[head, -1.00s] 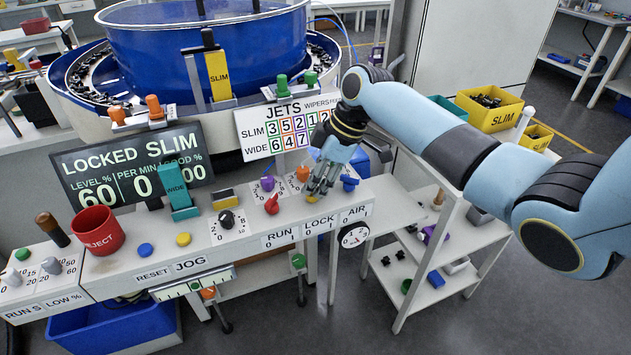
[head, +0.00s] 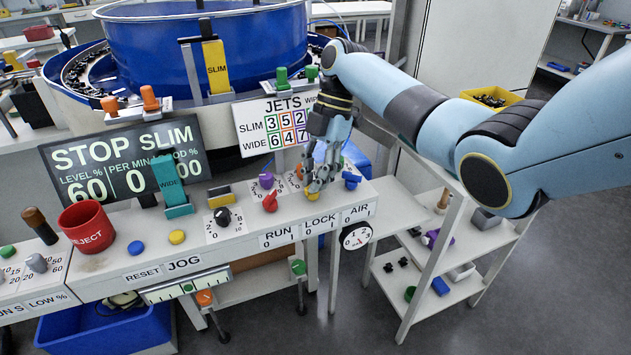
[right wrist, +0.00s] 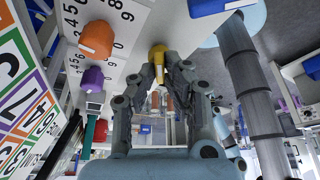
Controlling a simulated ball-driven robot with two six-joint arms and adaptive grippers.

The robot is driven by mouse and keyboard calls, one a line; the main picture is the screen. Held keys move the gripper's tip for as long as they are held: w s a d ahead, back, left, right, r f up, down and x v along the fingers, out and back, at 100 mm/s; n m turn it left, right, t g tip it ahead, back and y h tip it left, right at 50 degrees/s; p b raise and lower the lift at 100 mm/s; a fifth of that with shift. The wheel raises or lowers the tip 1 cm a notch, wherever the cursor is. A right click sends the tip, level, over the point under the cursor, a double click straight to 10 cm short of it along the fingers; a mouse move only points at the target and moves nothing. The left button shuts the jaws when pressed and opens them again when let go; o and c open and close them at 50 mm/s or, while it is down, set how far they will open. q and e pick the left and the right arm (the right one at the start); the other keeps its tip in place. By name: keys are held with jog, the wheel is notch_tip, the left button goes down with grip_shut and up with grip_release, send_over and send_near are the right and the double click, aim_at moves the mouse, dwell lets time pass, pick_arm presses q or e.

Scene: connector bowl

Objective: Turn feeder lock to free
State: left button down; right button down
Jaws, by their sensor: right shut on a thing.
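The yellow lock knob (head: 312,197) is on the panel top above the LOCK label (head: 320,222). My right gripper (head: 317,186) comes down over it from above and hides most of it. In the right wrist view the yellow knob (right wrist: 157,50) sits between the fingertips (right wrist: 158,66), and the gripper is shut on it. The knob's exact pointing is hard to tell. The display (head: 128,165) reads STOP SLIM. My left gripper is not in view.
Close to the right gripper are a blue knob (head: 351,181), a red knob (head: 270,202), a purple knob (head: 266,180) and an orange knob. The JETS board (head: 283,125) stands behind. A dial (head: 356,236) hangs at the panel's front right corner.

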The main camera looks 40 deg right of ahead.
jog(key=shift+w+n+g+b, duration=0.1)
jog(key=shift+n+g+b, duration=0.25)
jog(key=shift+n, duration=0.45)
jog(key=c, duration=1.4)
grip_release()
jog(key=shift+r, duration=0.1)
jog(key=v, duration=0.7)
jog(key=shift+r, duration=0.2)
